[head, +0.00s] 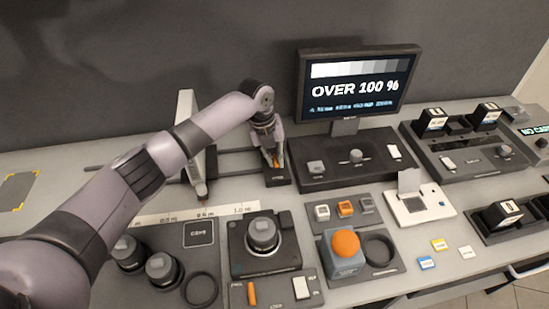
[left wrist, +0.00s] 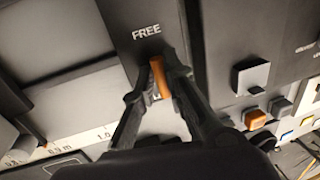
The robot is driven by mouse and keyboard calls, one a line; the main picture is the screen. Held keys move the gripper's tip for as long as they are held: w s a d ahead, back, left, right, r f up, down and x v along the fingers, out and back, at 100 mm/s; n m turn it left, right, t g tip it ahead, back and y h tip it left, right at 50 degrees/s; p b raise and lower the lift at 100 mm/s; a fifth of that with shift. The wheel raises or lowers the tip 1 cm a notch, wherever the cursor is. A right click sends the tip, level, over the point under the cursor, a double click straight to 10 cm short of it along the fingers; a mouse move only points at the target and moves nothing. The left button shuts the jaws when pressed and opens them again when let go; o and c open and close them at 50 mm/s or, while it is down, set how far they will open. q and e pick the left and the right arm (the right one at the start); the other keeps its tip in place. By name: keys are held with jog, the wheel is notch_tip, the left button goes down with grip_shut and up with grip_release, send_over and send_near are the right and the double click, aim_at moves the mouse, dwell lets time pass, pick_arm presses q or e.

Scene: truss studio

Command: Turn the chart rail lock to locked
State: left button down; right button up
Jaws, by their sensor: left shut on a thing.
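The chart rail lock is a dark block (head: 275,178) at the right end of the rail, with a small orange lever (head: 281,159). In the left wrist view the orange lever (left wrist: 159,77) stands between my fingertips, below the word FREE on the dark plate (left wrist: 130,20). My left gripper (head: 272,157) reaches down over the block and is shut on the lever. A second label below the lever is mostly hidden by the fingers. The chart board (head: 190,140) stands on the rail to the left of the lock. My right gripper is not in view.
A monitor (head: 357,85) reading "OVER 100 %" stands behind a dark control panel (head: 350,160), right of the lock. In front are a panel with a round knob (head: 263,235), an orange-topped block (head: 345,245) and a scale strip (head: 190,215).

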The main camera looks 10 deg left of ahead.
pick_arm(q)
jog(key=c, duration=1.6)
grip_release()
jog(key=shift+c, duration=0.2)
jog(key=shift+r, duration=0.1)
notch_tip(320, 180, up, 12)
jog(key=a, duration=0.2)
jog(key=shift+s+f, duration=0.2)
jog(key=shift+s, duration=0.2)
jog(key=shift+a, duration=0.1)
